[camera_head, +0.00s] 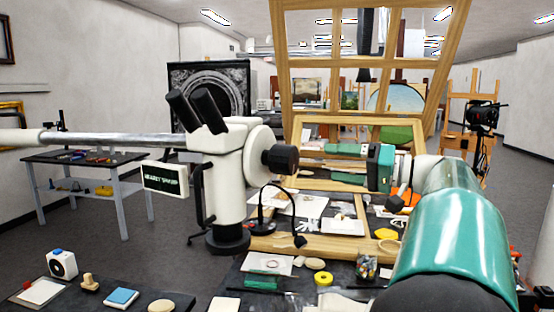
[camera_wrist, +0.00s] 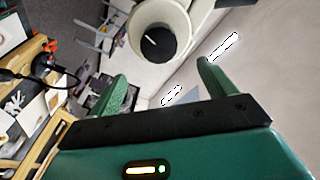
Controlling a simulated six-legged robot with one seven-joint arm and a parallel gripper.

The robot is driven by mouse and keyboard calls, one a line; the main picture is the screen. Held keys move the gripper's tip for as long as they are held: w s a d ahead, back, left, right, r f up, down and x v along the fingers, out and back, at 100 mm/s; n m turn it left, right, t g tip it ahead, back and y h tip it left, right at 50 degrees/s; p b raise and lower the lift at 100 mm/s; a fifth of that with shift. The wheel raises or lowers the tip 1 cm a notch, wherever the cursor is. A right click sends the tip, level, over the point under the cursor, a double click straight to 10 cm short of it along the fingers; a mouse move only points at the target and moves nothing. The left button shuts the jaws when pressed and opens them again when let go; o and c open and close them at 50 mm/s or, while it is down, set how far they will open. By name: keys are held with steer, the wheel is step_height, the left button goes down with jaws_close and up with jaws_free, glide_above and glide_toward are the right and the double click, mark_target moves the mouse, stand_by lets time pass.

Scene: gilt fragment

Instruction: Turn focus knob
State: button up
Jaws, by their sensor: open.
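The white stereo microscope (camera_head: 228,175) stands left of centre in the head view, with twin black eyepieces and a long horizontal boom. Its black focus knob (camera_head: 281,159) sticks out to the right from a white round housing. In the wrist view the knob (camera_wrist: 162,42) shows end-on as a dark disc with a pale mark, inside the white housing ring. My green gripper (camera_head: 328,163) is right of the knob, pointing left at it, with a visible gap. In the wrist view my gripper (camera_wrist: 163,70) has its two fingers spread and empty, with the knob beyond the fingertips.
A large wooden easel frame (camera_head: 362,60) rises behind my gripper. A black bent lamp (camera_head: 298,240) stands right of the microscope base. The dark worktable below holds a yellow tape roll (camera_head: 324,279), a jar (camera_head: 367,268) and papers. A side table (camera_head: 85,158) stands far left.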

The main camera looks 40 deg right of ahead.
mark_target(281, 157)
steer(key=shift+n, duration=0.6)
steer(key=x, duration=1.4)
steer(key=c, duration=1)
